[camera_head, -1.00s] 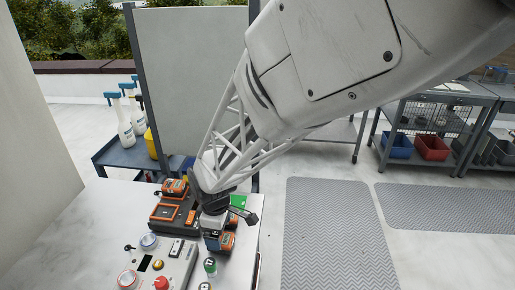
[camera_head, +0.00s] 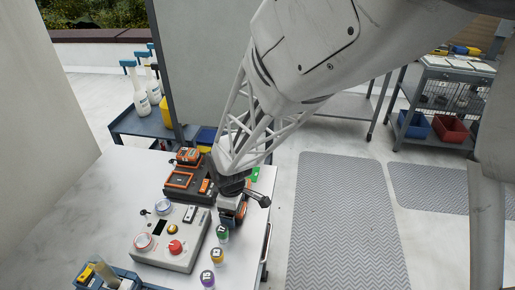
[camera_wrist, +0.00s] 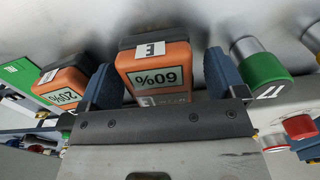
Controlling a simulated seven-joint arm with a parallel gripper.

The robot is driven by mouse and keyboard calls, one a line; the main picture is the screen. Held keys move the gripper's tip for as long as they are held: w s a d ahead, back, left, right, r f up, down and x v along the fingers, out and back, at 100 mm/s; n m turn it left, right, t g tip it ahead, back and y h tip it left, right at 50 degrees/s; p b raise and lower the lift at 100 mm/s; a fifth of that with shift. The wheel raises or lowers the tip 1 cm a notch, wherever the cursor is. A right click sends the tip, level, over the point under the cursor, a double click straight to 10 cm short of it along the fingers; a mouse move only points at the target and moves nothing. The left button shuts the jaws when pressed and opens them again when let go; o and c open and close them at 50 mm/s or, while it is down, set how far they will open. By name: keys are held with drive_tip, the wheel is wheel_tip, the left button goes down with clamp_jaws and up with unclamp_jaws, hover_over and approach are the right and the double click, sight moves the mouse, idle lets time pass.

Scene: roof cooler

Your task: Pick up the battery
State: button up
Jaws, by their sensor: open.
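An orange and dark battery labelled 60% (camera_wrist: 155,68) stands between my gripper's two blue fingers (camera_wrist: 160,80) in the wrist view. The fingers are open, one on each side of it; I cannot tell whether either touches it. In the head view my gripper (camera_head: 233,207) is low over the table's right side and hides most of this battery (camera_head: 241,213). A second orange battery, labelled 20% (camera_wrist: 64,90), shows left of the left finger. An orange battery also sits on the dark charger (camera_head: 172,196) at the back of the table (camera_head: 75,228).
A green-capped jar (camera_wrist: 262,65) is close beside the right finger. Yellow and purple-capped jars (camera_head: 217,256) stand nearer the front. A control box with a red button (camera_head: 175,246) is left of them. A blue bin (camera_head: 100,277) stands at the front left.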

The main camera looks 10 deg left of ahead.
idle(0.4)
drive_tip(key=c, duration=1.3)
drive_tip(key=shift+r, duration=0.1)
drive_tip(key=shift+r, duration=4.95)
